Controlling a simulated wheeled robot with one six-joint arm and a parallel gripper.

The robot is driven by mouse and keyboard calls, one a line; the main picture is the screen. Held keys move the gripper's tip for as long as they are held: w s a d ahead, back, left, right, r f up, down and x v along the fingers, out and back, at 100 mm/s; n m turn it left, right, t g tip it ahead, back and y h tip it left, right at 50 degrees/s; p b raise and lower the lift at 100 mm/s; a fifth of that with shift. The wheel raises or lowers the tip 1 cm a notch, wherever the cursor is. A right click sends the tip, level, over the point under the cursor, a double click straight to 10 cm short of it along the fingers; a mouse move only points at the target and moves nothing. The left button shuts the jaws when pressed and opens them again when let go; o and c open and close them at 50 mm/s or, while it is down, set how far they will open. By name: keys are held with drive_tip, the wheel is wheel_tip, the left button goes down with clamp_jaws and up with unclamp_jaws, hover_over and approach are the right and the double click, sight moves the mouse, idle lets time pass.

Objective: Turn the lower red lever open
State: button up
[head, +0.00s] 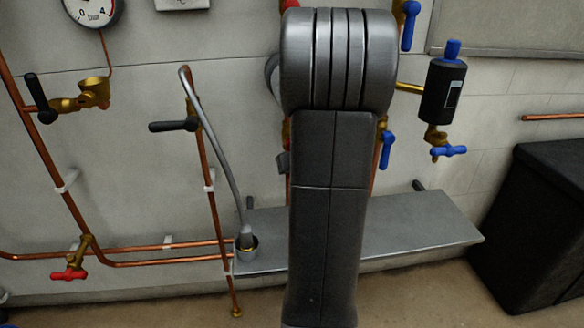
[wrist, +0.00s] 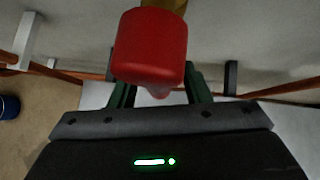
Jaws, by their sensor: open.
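A red lever end (wrist: 150,48) fills the upper middle of the wrist view, in front of a brass part (wrist: 165,5). My gripper (wrist: 158,88) is open, with its green fingers left and right of the red lever. I cannot tell whether they touch it. In the head view my arm hides the gripper and the lever between its fingers. Another bit of red (head: 290,4) shows at the top edge beside my arm. A small red tap handle (head: 70,273) sits low on the left pipes.
A grey shelf (head: 430,225) runs along the wall behind my arm. Blue-handled valves (head: 387,150) are close on its right, and a black-handled valve (head: 175,126) with a hose is on its left. A black box (head: 535,225) stands at the right.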

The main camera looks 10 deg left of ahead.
drive_tip(key=shift+s+d+r, duration=0.15)
drive_tip(key=shift+s+r, duration=0.1)
drive_tip(key=shift+r, duration=0.2)
drive_tip(key=s+d+r, duration=0.1)
drive_tip(key=s+d, duration=0.5)
drive_tip(key=s, duration=0.6)
drive_tip(key=shift+p, duration=0.4)
drive_tip(key=w+a, duration=0.2)
drive_tip(key=w, duration=0.2)
drive_tip(key=w+a, duration=0.2)
drive_tip(key=w, duration=0.1)
drive_tip(key=w+a+f, duration=0.1)
drive_tip(key=w+a, duration=0.1)
drive_tip(key=w, duration=0.2)
drive_tip(key=shift+w+f+b, duration=0.1)
drive_tip(key=shift+w+b, duration=0.2)
drive_tip(key=shift+w+a+f, duration=0.2)
drive_tip(key=shift+w+f, duration=0.2)
drive_tip(key=shift+w, duration=0.1)
